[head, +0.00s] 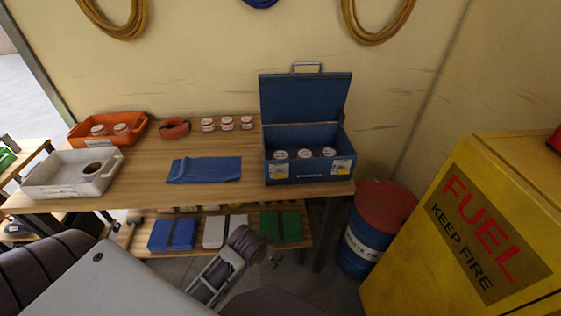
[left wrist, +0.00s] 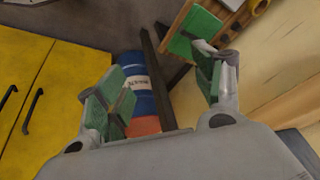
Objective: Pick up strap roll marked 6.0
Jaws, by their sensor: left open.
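Small white-and-red rolls stand in three groups in the head view. Three sit in the open blue toolbox (head: 308,171), with the middle roll (head: 304,154) between two others. Three more stand in a row at the back of the table, including a middle roll (head: 227,123). Two are in the orange tray (head: 135,128). Their markings are too small to read, so I cannot tell which is 6.0. My left gripper (head: 270,258) is low in front of the table, away from the rolls. In the left wrist view it (left wrist: 165,88) is open and empty, its green-padded fingers apart. My right gripper is not in view.
A blue cloth (head: 204,169) lies mid-table, beside a white tray (head: 54,170) holding a dark ring. An orange coil (head: 175,128) lies behind. Cases fill the lower shelf (head: 133,241). A red-topped blue drum (head: 372,235) and a yellow fuel cabinet (head: 470,225) stand at right.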

